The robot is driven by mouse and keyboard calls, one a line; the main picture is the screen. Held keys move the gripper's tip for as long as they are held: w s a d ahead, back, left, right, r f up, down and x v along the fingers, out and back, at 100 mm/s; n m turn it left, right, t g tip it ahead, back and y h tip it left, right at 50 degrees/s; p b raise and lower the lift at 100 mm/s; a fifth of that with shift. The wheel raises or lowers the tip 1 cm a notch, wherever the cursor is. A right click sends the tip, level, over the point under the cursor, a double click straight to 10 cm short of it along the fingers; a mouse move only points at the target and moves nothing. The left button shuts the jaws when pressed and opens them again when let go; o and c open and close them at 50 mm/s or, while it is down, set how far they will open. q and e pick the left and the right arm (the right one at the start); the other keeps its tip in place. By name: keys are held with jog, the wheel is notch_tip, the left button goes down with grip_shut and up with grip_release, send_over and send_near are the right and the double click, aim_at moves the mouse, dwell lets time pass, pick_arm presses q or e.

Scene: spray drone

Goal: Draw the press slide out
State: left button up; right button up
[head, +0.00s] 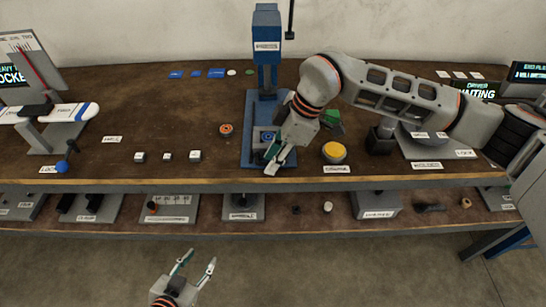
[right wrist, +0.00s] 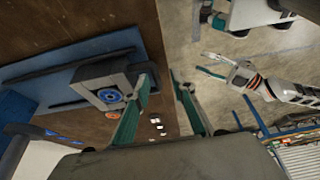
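The blue press (head: 266,50) stands at the back middle of the bench on a blue base plate (head: 251,160). Its slide, a grey block with a blue ring on top (head: 265,137), sits on the plate; it also shows in the right wrist view (right wrist: 112,90). My right gripper (head: 272,158) is at the front of the slide, near the bench edge. In the right wrist view its two fingers (right wrist: 160,100) are apart, one close beside the block; I cannot tell whether it touches. My left gripper (head: 201,257) is open and empty, low in front of the bench.
A yellow button (head: 334,152) stands right of the press, and an orange-ringed disc (head: 226,130) left of it. Small white blocks (head: 168,156) lie left of the plate. A lower shelf (head: 300,215) holds several fixtures. The floor in front is clear.

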jog(key=v, duration=1.2)
